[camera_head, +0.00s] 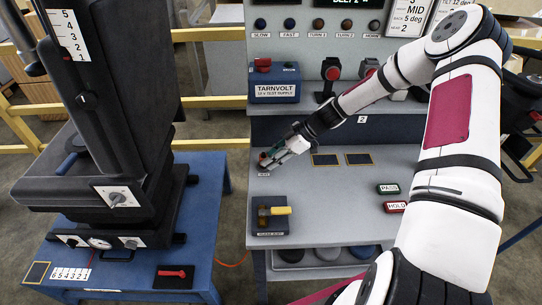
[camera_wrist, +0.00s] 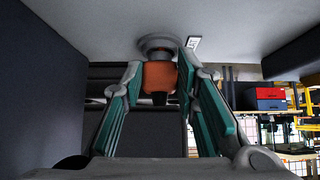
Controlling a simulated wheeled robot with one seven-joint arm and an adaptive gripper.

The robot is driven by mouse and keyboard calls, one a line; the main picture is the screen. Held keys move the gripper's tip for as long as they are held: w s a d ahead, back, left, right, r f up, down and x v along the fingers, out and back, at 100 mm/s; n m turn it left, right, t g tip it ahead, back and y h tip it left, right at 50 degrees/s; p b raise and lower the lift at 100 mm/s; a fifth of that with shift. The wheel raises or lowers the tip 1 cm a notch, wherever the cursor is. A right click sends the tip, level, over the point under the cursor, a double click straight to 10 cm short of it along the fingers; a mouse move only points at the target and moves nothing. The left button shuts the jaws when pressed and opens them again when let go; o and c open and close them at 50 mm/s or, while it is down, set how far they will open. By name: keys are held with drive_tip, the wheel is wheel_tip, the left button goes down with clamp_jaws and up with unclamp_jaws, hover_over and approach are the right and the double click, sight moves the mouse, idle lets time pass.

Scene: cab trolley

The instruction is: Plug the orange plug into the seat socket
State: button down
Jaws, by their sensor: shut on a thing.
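My gripper (camera_head: 270,161) is low over the left end of the grey bench, beside a small label. In the wrist view its two teal-padded fingers (camera_wrist: 160,72) stand on either side of the orange plug (camera_wrist: 157,77) and are shut on it. The plug meets a round grey fitting (camera_wrist: 158,44) on the pale bench surface; I cannot tell how far it sits in it. In the head view the plug is mostly hidden by my fingers. A black seat (camera_head: 125,110) stands on the blue table at left. I cannot make out its socket.
The blue table (camera_head: 205,215) is across a narrow gap from the grey bench (camera_head: 330,185). A yellow-handled switch box (camera_head: 272,215), PASS (camera_head: 389,188) and HOLD (camera_head: 396,207) blocks, and a TARNVOLT supply (camera_head: 275,88) are nearby. An orange cable (camera_head: 235,264) shows in the gap.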

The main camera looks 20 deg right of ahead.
drive_tip(key=shift+s+f, duration=0.1)
drive_tip(key=shift+f, duration=0.45)
drive_tip(key=c, duration=1.2)
unclamp_jaws()
drive_tip(key=v, duration=1.2)
drive_tip(key=s+a+r+m+g+h, duration=0.1)
drive_tip(key=s+a+r+m+h, duration=0.3)
drive_tip(key=s+r, duration=0.45)
drive_tip(key=s+a+r+m+h, duration=0.35)
drive_tip(key=s+r, duration=0.25)
drive_tip(key=r, duration=0.5)
drive_tip(key=s+a+r+m+t, duration=0.1)
drive_tip(key=s+r+m, duration=0.1)
drive_tip(key=s, duration=0.2)
drive_tip(key=s+r+m+t+h, duration=0.1)
drive_tip(key=s+r+m, duration=0.1)
drive_tip(key=s, duration=0.3)
drive_tip(key=s+a+r+m+t, duration=0.1)
drive_tip(key=s+r+m, duration=0.1)
drive_tip(key=s, duration=0.3)
drive_tip(key=shift+s+a+r+m, duration=0.15)
drive_tip(key=shift+a+m, duration=0.15)
drive_tip(key=shift+m, duration=0.15)
